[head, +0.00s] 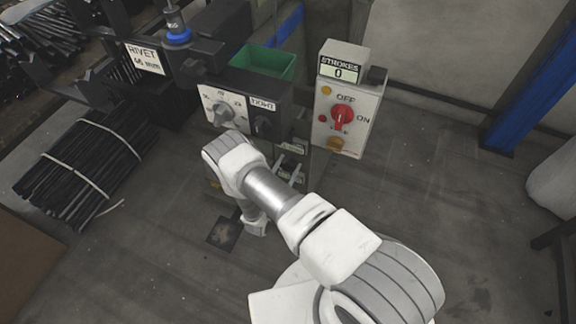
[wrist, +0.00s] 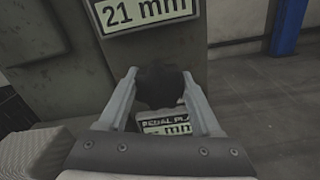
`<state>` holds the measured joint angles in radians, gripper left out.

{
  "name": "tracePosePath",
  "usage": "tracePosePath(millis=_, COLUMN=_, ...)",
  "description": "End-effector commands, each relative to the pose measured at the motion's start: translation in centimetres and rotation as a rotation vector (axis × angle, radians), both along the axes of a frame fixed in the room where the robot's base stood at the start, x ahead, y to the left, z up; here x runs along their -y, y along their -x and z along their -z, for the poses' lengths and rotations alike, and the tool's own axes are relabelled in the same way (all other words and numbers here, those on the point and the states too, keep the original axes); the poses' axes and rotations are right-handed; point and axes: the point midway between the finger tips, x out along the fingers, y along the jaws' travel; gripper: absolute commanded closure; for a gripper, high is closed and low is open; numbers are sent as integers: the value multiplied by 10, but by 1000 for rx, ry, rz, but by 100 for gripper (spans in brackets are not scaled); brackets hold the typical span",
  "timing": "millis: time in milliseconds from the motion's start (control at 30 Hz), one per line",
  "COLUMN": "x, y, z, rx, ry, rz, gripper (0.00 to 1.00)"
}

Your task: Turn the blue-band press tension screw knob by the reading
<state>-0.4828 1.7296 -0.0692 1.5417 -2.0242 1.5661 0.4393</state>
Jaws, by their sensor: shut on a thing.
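My gripper (wrist: 160,78) is shut on a round black knob (wrist: 161,88) in the wrist view, with one finger on each side of it. A "21 mm" plate (wrist: 146,13) is above the knob. A "PEDAL PLAY" plate (wrist: 168,122) shows below it, its number partly hidden. The blue-band press (head: 178,36) stands at the upper left in the head view, with a "RIVET" plate (head: 145,58). Its front panel carries a grey dial knob (head: 222,111) and a dark knob (head: 263,125) under a small lettered plate. My arm hides much of the lower press. Which knob is the tension screw is not readable.
A control box (head: 348,98) stands right of the press, with a "STROKES" counter at 0 and a red OFF/ON switch (head: 342,116). A green bin (head: 265,61) is behind the panel. Bundled black rods (head: 85,165) lie on the left.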

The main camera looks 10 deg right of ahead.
Motion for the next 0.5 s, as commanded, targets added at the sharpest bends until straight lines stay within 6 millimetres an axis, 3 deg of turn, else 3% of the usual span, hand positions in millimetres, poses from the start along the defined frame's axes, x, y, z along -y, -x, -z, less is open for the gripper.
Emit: tracePosePath(millis=500, x=0, y=1, z=0, rx=181, ry=-248, rz=-3, gripper=90)
